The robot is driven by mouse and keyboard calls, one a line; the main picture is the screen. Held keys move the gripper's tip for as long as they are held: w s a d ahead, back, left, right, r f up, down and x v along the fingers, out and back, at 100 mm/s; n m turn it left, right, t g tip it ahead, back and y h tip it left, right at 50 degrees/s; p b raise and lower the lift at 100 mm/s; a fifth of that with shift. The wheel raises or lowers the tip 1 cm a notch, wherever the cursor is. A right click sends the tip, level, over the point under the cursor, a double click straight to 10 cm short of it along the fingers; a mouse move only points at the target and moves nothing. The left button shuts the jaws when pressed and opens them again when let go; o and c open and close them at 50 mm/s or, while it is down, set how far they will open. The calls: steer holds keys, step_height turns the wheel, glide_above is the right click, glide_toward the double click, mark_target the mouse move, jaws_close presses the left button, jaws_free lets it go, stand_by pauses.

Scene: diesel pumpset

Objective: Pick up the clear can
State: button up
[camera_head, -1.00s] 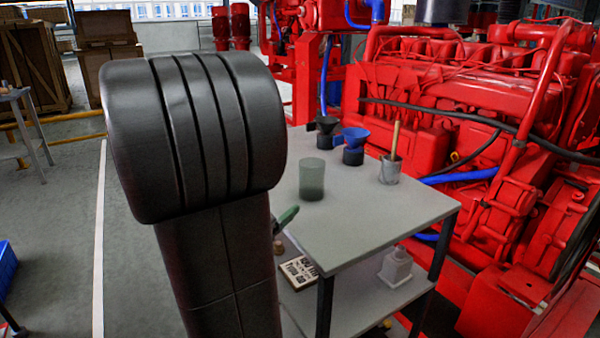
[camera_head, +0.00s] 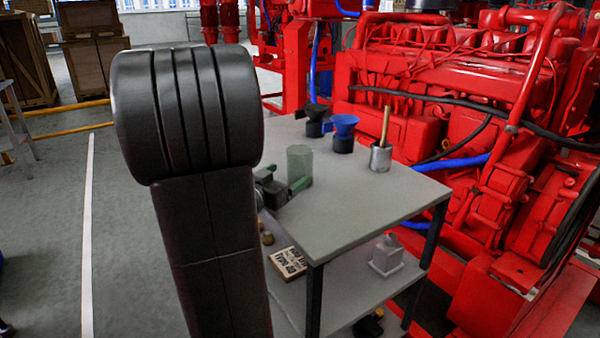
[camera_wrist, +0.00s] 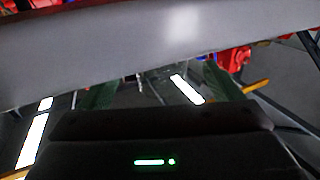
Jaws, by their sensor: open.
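The clear can (camera_head: 299,164) is a greenish see-through cylinder. It stands upright on the grey table top (camera_head: 350,210), near its left edge, in the head view. My gripper (camera_head: 286,187) is open at that left edge, just in front of the can and to its left. One green finger overlaps the can's lower part in the picture; I cannot tell whether they touch. In the wrist view my gripper (camera_wrist: 160,85) shows two green fingers spread apart with nothing clearly between them. A broad grey surface crosses the top there, and the can is not recognisable.
A black funnel piece (camera_head: 314,122), a blue funnel (camera_head: 344,130) and a metal cup (camera_head: 380,157) with a wooden handle stand at the table's back. The red engine (camera_head: 440,100) is behind.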

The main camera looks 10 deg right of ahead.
mark_target(293, 174)
steer(key=x, duration=0.2)
steer(key=f+b+x, duration=0.1)
steer(key=x, duration=0.1)
steer(key=shift+w+d, duration=0.15)
steer(key=shift+w, duration=0.05)
steer(key=shift+r, duration=0.1)
steer(key=shift+c, duration=0.5)
steer(key=c, duration=1)
